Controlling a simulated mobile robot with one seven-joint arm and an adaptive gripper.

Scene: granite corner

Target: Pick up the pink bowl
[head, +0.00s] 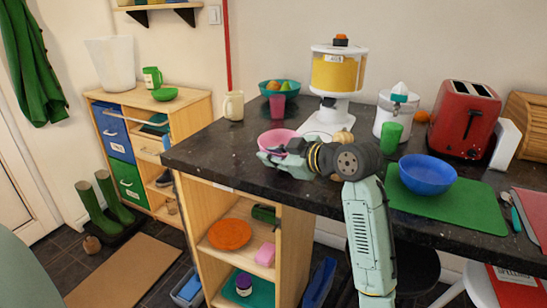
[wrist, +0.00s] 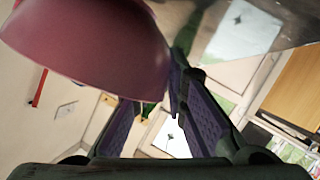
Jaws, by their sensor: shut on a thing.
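The pink bowl (head: 278,136) is at the left part of the dark granite counter, in front of the white dispenser. My gripper (head: 271,154) reaches in from the right and is at the bowl's near side. In the wrist view the bowl (wrist: 90,40) fills the upper left, and its rim meets the fingers of my gripper (wrist: 170,105), which are shut on its wall. The fingers hide part of the bowl in the head view. I cannot tell whether the bowl's base touches the counter.
A blue bowl (head: 428,174) stands on a green mat (head: 465,207) to the right. Behind are a dispenser (head: 335,80), a pink cup (head: 277,105), a teal fruit bowl (head: 270,88), a cream mug (head: 233,105) and a green cup (head: 391,137). The counter's front left is clear.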

